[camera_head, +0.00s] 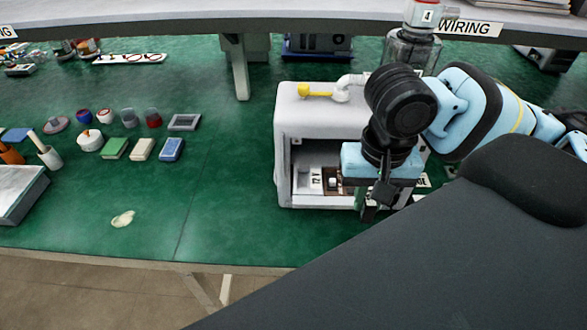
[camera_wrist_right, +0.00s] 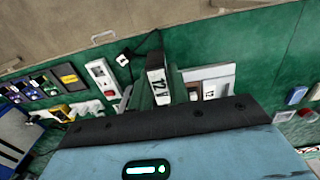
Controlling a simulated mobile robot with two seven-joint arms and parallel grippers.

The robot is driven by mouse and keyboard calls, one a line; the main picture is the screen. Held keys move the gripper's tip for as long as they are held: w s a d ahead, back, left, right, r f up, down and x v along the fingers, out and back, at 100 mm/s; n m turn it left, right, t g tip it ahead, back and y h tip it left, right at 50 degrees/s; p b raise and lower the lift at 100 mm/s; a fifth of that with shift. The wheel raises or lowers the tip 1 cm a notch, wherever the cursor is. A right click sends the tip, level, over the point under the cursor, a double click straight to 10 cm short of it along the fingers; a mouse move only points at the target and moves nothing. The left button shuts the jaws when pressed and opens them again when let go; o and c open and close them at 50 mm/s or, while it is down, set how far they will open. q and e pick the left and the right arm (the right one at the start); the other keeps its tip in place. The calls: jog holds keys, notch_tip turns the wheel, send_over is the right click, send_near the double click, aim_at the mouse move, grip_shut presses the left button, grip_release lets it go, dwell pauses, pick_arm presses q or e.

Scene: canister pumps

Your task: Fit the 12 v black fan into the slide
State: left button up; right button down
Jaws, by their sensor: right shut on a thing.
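My right gripper (camera_head: 372,200) hangs in front of the right part of a white open-fronted cabinet (camera_head: 290,110). In the right wrist view it is shut on a dark part with a white "12 V" label, which looks like the 12 V black fan (camera_wrist_right: 158,82). The fan is mostly hidden by the wrist in the head view. Inside the cabinet is a white piece labelled "12 V" (camera_head: 316,180), perhaps the slide, with a brown part beside it. It also shows in the right wrist view (camera_wrist_right: 217,76), right of the fan. I cannot tell whether fan and slide touch. My left gripper is not in view.
A yellow-handled valve (camera_head: 316,91) sits on the cabinet top. Small pots, a blue box (camera_head: 171,149) and other items lie on the green bench to the left. Bare green surface lies between them and the cabinet. A grey shelf (camera_head: 190,18) crosses the back.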

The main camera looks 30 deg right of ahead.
send_over(304, 183)
jog(key=shift+w+f, duration=0.1)
jog(key=shift+f, duration=0.6)
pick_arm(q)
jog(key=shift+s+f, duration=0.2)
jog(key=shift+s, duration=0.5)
pick_arm(e)
jog(key=shift+f, duration=1.8)
jog(key=shift+f, duration=0.1)
jog(key=c, duration=1.3)
grip_release()
jog(key=shift+c, duration=0.2)
notch_tip(304, 183, up, 12)
